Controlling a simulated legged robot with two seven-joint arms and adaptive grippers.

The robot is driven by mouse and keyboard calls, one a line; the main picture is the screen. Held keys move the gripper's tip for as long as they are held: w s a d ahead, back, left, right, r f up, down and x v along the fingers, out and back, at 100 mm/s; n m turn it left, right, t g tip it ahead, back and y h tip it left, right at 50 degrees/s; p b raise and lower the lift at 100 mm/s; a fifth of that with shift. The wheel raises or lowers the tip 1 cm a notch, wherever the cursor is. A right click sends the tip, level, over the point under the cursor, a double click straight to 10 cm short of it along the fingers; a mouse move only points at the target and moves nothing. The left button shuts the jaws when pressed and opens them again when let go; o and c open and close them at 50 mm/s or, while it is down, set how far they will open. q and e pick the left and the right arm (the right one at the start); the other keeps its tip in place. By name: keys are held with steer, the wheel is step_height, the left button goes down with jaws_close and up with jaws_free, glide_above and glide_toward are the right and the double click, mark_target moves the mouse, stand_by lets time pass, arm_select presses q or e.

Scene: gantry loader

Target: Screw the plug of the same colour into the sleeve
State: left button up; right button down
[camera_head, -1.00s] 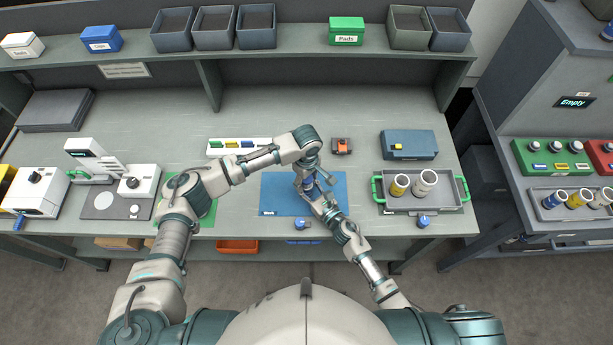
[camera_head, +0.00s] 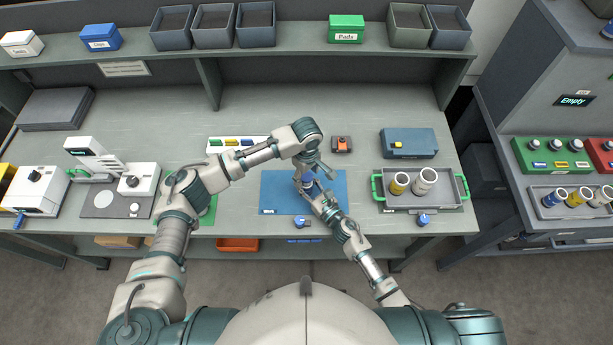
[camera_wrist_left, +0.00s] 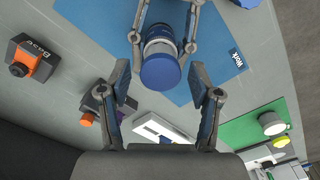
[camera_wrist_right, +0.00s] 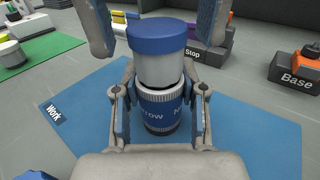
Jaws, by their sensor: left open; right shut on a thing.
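A sleeve with a blue band (camera_wrist_right: 162,112) stands upright on the blue work mat (camera_wrist_right: 255,135). My right gripper (camera_wrist_right: 160,108) is shut around it. A plug with a blue cap (camera_wrist_right: 157,36) and grey body sits upright in the top of the sleeve. How deep its thread is seated I cannot tell. The blue cap also shows in the left wrist view (camera_wrist_left: 160,71). My left gripper (camera_wrist_left: 165,84) is open and empty, its fingers apart on either side of the cap and clear of it. In the head view the left gripper (camera_head: 313,168) hangs over the right one (camera_head: 309,188).
A grey tray with green handles (camera_head: 441,200) holds a yellow sleeve (camera_head: 398,184) and a whitish sleeve (camera_head: 424,181). Blue-topped pieces lie near the front edge (camera_head: 302,221) and (camera_head: 424,219). A white rack (camera_head: 215,147) and an orange-topped device (camera_head: 341,145) stand behind the mat.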

mark_target(306, 187)
arm_select(q)
steer(key=shift+r, duration=1.15)
steer(key=shift+c, duration=0.4)
steer(key=m, duration=0.2)
steer(key=r+m, duration=0.1)
steer(key=m, duration=0.4)
steer(key=r+m, duration=0.1)
steer(key=m, duration=0.2)
steer(key=shift+w, duration=0.1)
steer(key=m, duration=0.4)
steer(key=shift+r, duration=0.4)
steer(key=m, duration=0.4)
steer(key=shift+r, duration=0.3)
steer(key=shift+f, duration=0.1)
steer(key=shift+f, duration=3.9)
